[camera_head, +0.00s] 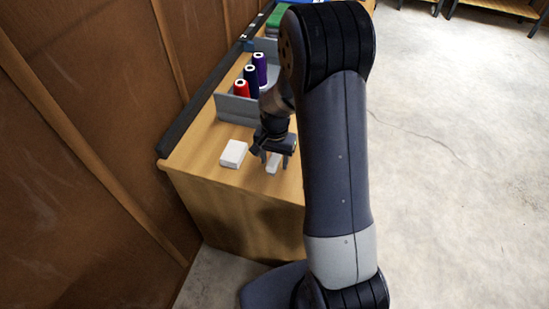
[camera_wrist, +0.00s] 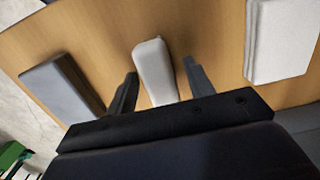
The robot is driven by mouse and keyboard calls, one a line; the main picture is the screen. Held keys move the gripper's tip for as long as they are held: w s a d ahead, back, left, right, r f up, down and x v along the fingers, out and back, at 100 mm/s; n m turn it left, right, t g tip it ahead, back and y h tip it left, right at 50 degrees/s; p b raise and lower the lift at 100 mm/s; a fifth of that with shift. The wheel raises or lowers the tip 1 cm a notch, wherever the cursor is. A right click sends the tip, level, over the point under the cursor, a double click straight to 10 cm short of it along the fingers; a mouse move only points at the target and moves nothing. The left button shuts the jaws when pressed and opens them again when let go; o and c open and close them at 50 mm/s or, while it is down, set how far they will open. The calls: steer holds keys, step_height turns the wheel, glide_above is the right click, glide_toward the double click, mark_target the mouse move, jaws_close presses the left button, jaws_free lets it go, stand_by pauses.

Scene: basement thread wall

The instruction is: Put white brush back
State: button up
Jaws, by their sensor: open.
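The white brush appears to be the slim, pale, rounded piece (camera_wrist: 154,70) lying on the wooden bench top in the wrist view. It also shows as a small white shape (camera_head: 273,163) under my gripper in the head view. My gripper (camera_wrist: 160,67) is open, with one finger on each side of the white piece and a visible gap on both sides. In the head view my gripper (camera_head: 270,156) is low over the bench near its front end. The underside of the white piece is hidden.
A white block (camera_head: 233,153) lies left of my gripper, at right in the wrist view (camera_wrist: 281,40). A grey block (camera_wrist: 62,84) lies on the other side. A grey bin (camera_head: 238,108) holding red, navy and purple thread spools (camera_head: 250,80) stands behind. A wooden wall borders the left.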

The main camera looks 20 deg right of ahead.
mark_target(275, 156)
step_height(275, 156, up, 12)
steer(key=shift+w+d+r, duration=0.15)
steer(key=shift+w+r, duration=0.05)
stand_by(0.5)
